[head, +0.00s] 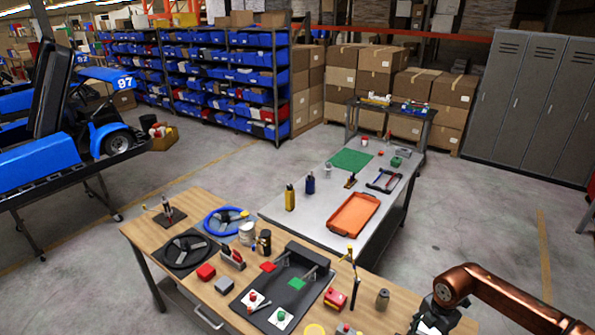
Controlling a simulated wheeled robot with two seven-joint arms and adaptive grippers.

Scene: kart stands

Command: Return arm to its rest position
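One copper-coloured arm of mine comes in from the right edge at the bottom right. Its gripper, my right one (432,319), hangs over the right front end of the wooden table (385,262). Its fingers are small and partly cut off by the bottom edge, so I cannot see whether they are open or hold anything. My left arm and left gripper are not in view. The nearest item to the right gripper is a small dark jar (382,299) standing apart to its left.
The wooden table carries a blue steering wheel (212,221), a black steering wheel (168,254), a black board (262,317) and a red box (335,299). A grey table (305,222) with an orange tray (354,214) stands behind. Floor (490,220) is clear at right, before grey lockers (530,100).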

